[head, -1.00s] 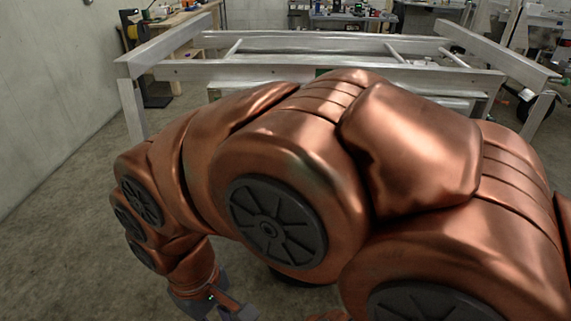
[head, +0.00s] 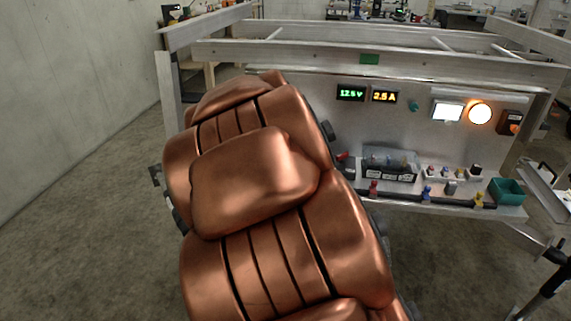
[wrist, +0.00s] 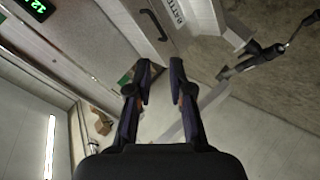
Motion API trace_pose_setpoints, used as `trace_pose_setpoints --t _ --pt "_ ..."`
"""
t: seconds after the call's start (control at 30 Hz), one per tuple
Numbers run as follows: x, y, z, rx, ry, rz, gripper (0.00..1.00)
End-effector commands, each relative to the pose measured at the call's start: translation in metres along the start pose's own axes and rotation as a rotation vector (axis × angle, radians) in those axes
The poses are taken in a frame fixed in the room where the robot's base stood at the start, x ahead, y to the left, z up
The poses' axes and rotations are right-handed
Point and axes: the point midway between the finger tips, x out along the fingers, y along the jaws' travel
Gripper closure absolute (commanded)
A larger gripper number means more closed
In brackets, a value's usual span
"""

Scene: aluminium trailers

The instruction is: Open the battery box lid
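In the wrist view, a pale metal surface carries a partly cut-off label reading "BATT" (wrist: 173,12), which I take to be the battery box. A dark curved handle (wrist: 153,24) is beside the label, near the top edge. My gripper (wrist: 160,68) is open and empty; its two dark fingers are apart, with the handle beyond the tips and clear of them. In the head view my arm hides the gripper, and I cannot make out the battery box there.
The trailer panel (head: 430,130) holds a green voltage display (head: 350,93), a yellow current display (head: 384,96) and a lit orange lamp (head: 480,113). A clear-covered box (head: 389,164) and a green bin (head: 506,191) sit on its shelf. The left floor (head: 90,210) is open.

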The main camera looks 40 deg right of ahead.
Motion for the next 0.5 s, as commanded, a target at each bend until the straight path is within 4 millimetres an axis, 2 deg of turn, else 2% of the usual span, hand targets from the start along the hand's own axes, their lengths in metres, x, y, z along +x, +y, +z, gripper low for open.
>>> trace_pose_setpoints --t 0.03,0.13,0.3,0.5 --pt "0.022 0.006 0.007 -0.036 0.026 0.045 0.79" --pt "0.049 0.028 0.004 -0.125 0.099 0.134 0.79" --pt "0.09 0.051 0.005 -0.287 0.22 0.258 0.79" --pt "0.129 0.056 0.01 -0.479 0.373 0.371 0.79"
